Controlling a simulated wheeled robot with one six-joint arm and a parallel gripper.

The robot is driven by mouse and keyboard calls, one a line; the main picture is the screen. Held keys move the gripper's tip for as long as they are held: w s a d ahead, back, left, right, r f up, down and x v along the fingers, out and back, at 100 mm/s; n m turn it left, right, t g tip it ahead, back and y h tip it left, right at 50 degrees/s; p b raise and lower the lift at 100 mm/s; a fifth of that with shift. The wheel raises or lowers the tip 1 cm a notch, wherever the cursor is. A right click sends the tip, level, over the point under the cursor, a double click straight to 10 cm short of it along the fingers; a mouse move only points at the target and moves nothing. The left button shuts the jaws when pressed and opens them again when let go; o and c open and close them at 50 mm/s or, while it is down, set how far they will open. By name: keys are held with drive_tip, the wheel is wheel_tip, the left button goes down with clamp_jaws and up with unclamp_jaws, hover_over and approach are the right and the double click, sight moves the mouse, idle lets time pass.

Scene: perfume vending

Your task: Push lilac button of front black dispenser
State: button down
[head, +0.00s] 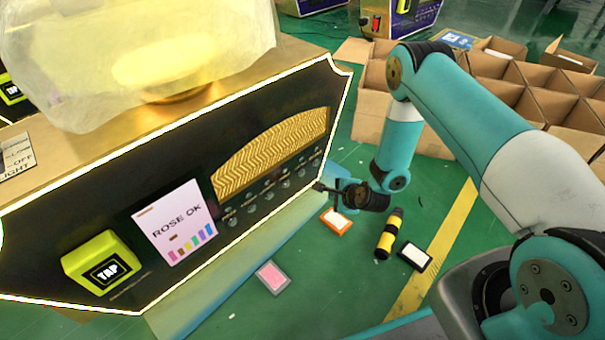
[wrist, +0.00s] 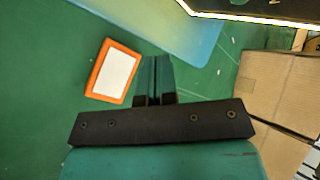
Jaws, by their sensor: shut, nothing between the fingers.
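The black dispenser (head: 120,200) with gold trim and a glowing white edge stands at the left in the head view. A row of small round buttons (head: 268,195) runs under its gold zigzag panel; they look dark or grey, and I cannot tell which one is lilac. My gripper (head: 320,187) is beside the right end of this row, its fingertips pointing left toward the panel. I cannot tell whether it touches the panel. In the wrist view my gripper (wrist: 154,72) is shut and empty, with floor behind it; the dispenser's lit edge (wrist: 255,18) shows at the top right.
A screen reading "ROSE OK" (head: 173,222) and a yellow TAP box (head: 103,262) are on the dispenser front. Open cardboard boxes (head: 500,85) stand behind my arm.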

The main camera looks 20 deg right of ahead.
sight(302, 173)
drive_tip(key=w+a+b, duration=0.3)
drive_tip(key=w+a, duration=0.1)
drive_tip(key=w, duration=0.3)
drive_tip(key=shift+w+b, duration=0.3)
drive_tip(key=shift+w, duration=0.1)
drive_tip(key=shift+w+a, duration=0.1)
drive_tip(key=shift+a, duration=0.05)
idle(1.8)
drive_tip(key=shift+w+a, duration=0.15)
drive_tip(key=shift+w, duration=0.1)
drive_tip(key=shift+w+a, duration=0.2)
drive_tip(key=shift+w, duration=0.25)
idle(0.7)
drive_tip(key=shift+s+d+p, duration=0.4)
drive_tip(key=shift+s+p, duration=0.05)
drive_tip(key=shift+s, duration=0.35)
